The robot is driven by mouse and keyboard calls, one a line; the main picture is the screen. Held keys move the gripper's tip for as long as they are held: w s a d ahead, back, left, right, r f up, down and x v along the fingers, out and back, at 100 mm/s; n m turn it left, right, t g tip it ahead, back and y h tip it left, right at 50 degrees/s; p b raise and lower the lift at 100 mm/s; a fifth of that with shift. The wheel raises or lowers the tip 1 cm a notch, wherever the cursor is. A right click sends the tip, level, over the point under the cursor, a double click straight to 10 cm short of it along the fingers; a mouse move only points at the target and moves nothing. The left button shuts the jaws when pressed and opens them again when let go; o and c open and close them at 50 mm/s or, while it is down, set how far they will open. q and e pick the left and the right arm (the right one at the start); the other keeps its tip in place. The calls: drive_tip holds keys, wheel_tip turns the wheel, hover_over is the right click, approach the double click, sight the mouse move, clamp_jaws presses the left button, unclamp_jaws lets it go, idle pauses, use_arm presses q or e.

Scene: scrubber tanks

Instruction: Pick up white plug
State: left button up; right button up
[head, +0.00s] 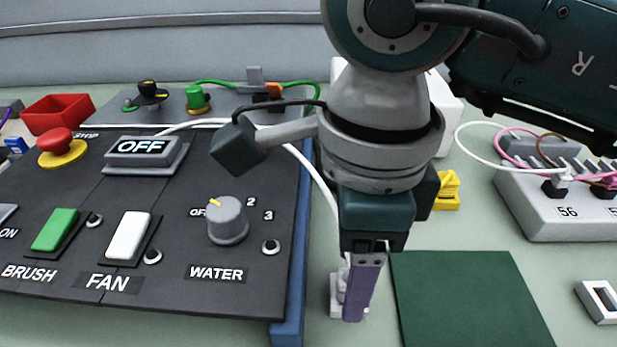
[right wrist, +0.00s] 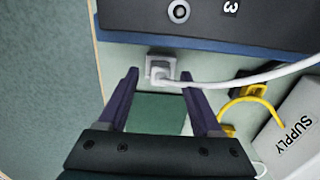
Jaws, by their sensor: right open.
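The white plug (head: 337,294) shows partly behind the purple fingers of my right gripper (head: 359,290) in the head view, just right of the control panel's blue edge. In the right wrist view the plug (right wrist: 161,68) sits near the panel's edge, with its white cable (right wrist: 245,80) running right. My right gripper (right wrist: 160,80) is open there, its two purple fingers apart on either side of the plug. The plug lies about level with the fingertips. I cannot tell whether either finger touches it. My left gripper is not in view.
The black control panel (head: 130,283) with switches and a water knob (head: 227,220) fills the left. A dark green square (head: 465,300) lies right of the gripper. A grey terminal block (head: 565,205) with wires stands at right. In the wrist view a SUPPLY box (right wrist: 292,130) is at right.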

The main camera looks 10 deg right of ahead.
drive_tip(key=shift+f, duration=0.35)
clamp_jaws()
idle(0.4)
